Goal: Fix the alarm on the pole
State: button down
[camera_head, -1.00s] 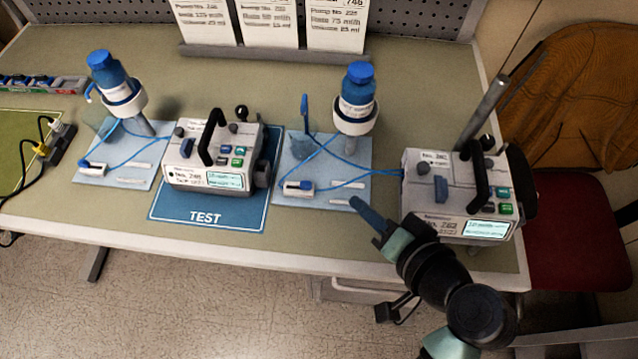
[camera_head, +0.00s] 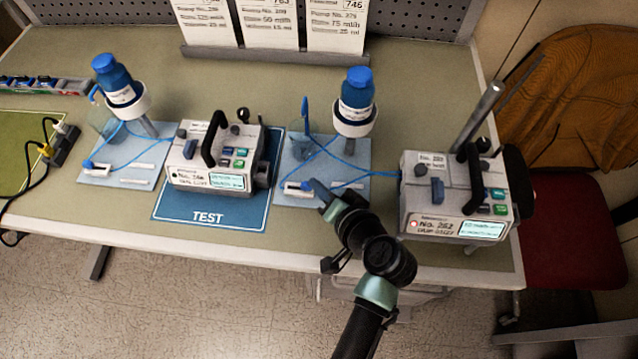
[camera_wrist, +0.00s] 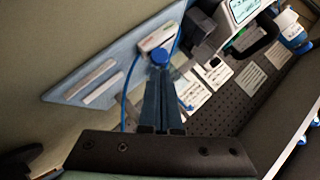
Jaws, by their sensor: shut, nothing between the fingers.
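The pump on the pole (camera_head: 452,200) stands at the table's right end. Its front has a lit screen (camera_head: 482,229), a small reddish light (camera_head: 414,224) and coloured buttons; the screen text is too small to read. The grey pole (camera_head: 478,115) rises behind it. Left of this pump, a white tube clamp with a blue wheel (camera_head: 297,188) lies on a light-blue board (camera_head: 350,188). My gripper (camera_head: 315,187) is shut and empty, its blue fingertips close by the clamp. In the wrist view the fingers (camera_wrist: 162,80) point at the blue wheel (camera_wrist: 160,56); contact cannot be told.
A second pump (camera_head: 210,165) stands on the blue TEST mat (camera_head: 208,215). Blue-capped bottles (camera_head: 357,88) (camera_head: 117,75) stand in holders above the two boards, with blue tubes running down. Cards (camera_head: 335,25) stand at the back. A red chair (camera_head: 575,225) is at the right.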

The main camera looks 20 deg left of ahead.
jog(key=shift+f, duration=0.1)
jog(key=shift+s+a+p, duration=0.15)
jog(key=shift+s+a, duration=0.15)
jog(key=shift+a, duration=0.65)
jog(key=shift+s+a+p, duration=0.15)
jog(key=shift+s+a, duration=0.1)
jog(key=shift+a, duration=0.65)
